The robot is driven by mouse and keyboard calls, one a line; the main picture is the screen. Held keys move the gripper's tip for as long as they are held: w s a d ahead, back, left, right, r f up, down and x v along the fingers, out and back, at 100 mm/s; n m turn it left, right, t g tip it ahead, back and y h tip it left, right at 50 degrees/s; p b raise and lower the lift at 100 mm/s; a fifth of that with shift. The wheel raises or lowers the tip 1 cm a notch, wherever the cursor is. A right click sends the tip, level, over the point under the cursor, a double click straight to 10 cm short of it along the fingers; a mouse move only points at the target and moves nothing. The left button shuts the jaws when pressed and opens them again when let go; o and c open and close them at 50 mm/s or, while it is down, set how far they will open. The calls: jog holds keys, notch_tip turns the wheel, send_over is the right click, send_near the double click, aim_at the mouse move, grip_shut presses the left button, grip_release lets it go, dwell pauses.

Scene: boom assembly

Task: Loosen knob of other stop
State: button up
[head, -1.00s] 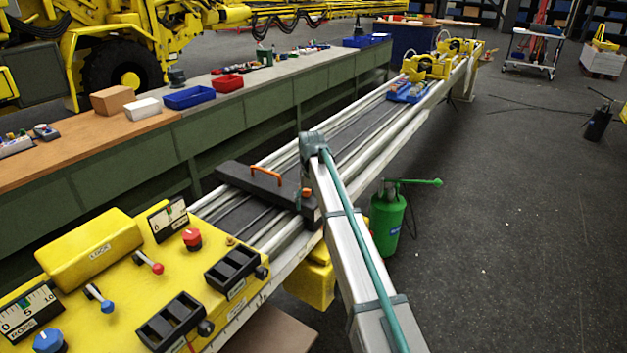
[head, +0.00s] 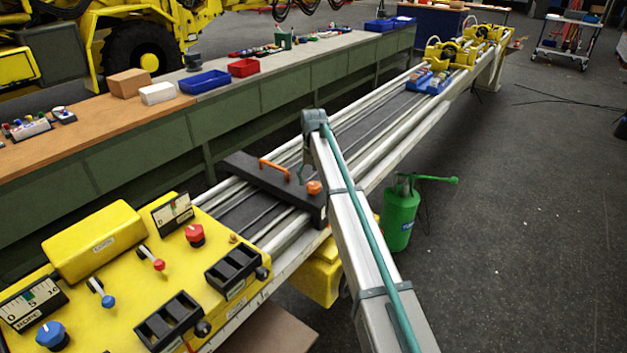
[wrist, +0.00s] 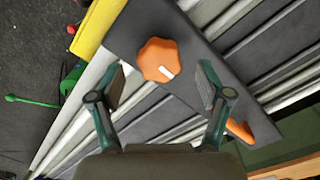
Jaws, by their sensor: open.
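A dark stop block (head: 245,171) lies across the rails, with an orange bar handle (head: 275,169) and a round orange knob (head: 314,187) on its top. In the wrist view the lobed knob (wrist: 158,60) has a white mark on its lower right. My gripper (wrist: 162,82) is open, its two fingers apart on either side below the knob in the picture. No finger visibly touches it. The handle (wrist: 240,130) lies partly behind the right finger. In the head view my arm hides most of the gripper.
A yellow control panel (head: 120,270) with levers and dials stands at the near left end of the rails. A blue piece (head: 427,80) and yellow units (head: 450,52) sit farther along. A green canister (head: 400,220) stands on the floor at right; a long bench (head: 240,100) runs at left.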

jog(key=shift+f, duration=0.95)
jog(key=c, duration=1.2)
